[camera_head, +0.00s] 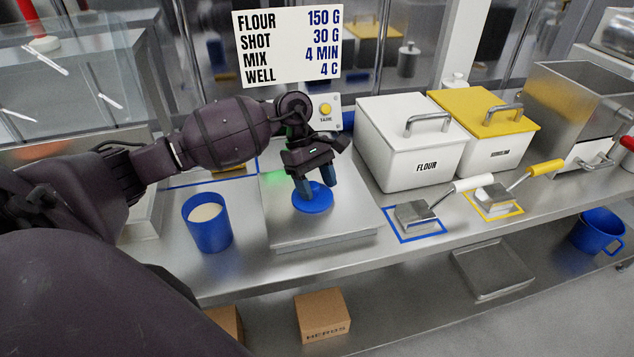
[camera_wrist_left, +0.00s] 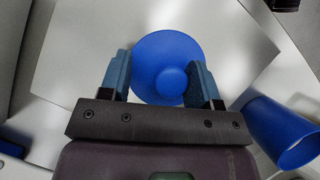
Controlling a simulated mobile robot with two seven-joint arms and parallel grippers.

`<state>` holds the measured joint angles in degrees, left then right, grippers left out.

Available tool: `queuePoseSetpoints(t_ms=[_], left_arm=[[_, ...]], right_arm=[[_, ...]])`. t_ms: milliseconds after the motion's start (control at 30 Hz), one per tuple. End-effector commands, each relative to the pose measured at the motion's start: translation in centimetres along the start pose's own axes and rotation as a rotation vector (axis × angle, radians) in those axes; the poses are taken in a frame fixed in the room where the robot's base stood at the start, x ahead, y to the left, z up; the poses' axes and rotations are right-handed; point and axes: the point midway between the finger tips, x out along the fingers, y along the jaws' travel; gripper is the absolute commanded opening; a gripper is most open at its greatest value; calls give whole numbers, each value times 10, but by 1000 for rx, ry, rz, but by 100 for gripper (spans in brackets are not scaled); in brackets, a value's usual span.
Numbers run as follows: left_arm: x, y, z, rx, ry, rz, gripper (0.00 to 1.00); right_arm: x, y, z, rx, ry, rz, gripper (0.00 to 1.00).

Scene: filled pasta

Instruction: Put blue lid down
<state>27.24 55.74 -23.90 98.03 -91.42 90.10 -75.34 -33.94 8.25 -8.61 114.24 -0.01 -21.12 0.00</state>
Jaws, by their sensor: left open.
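The blue lid (camera_head: 312,200) is a round disc with a small round knob, lying flat on the steel scale plate (camera_head: 345,226). It also shows in the left wrist view (camera_wrist_left: 167,52), just beyond and between my fingers. My left gripper (camera_head: 317,187) is open above the lid, with its two blue fingertips on either side of the knob. In the left wrist view my gripper (camera_wrist_left: 164,84) has a wide gap between its fingers. I cannot tell whether the fingertips touch the lid. My right gripper is not in view.
A blue cup (camera_head: 209,232) with pale contents stands left of the scale plate. The white flour bin (camera_head: 408,150) and yellow-lidded bin (camera_head: 490,140) stand to the right. Two scoops (camera_head: 416,214) lie on outlined mats in front of them. A sign (camera_head: 287,45) hangs behind.

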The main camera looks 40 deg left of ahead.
Motion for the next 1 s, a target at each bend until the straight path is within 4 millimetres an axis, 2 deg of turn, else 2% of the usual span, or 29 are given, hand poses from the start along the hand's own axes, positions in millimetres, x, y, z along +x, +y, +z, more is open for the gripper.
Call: queuePoseSetpoints(t_ms=[133, 267, 500, 700, 1000], left_arm=[[-5, 0, 2, 0, 0, 1, 57], [-22, 0, 0, 0, 3, 1, 57], [-69, 1, 0, -1, 4, 2, 57], [-102, 0, 1, -1, 2, 1, 57], [-122, 0, 1, 0, 0, 1, 57]], right_arm=[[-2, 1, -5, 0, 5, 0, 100], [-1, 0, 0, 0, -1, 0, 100], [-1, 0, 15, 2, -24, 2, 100], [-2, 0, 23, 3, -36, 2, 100], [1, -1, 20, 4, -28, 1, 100]])
